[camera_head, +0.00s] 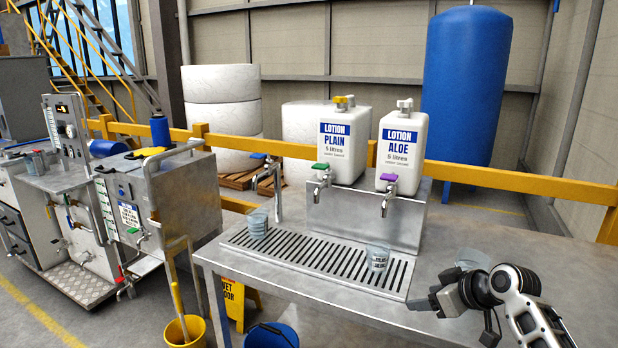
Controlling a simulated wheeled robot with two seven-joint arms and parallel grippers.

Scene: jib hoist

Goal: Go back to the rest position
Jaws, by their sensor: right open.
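My right gripper (426,302) reaches in from the lower right, over the front right part of the steel table (335,301). Its jaws are open and point left, and nothing shows between them. The wrist and forearm run off the lower right edge. A clear cup (472,258) stands just behind the wrist and is partly hidden by it. Another clear cup (377,257) with dark marking stands on the slotted drip tray (310,258), left of the gripper and apart from it. My left gripper is not in view.
Lotion jugs PLAIN (344,145) and ALOE (401,150) stand on a steel stand (345,217) with taps. A clear cup (258,222) sits at the tray's left end. Yellow (184,332) and blue (271,336) buckets stand below the table. The table's right part looks clear.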

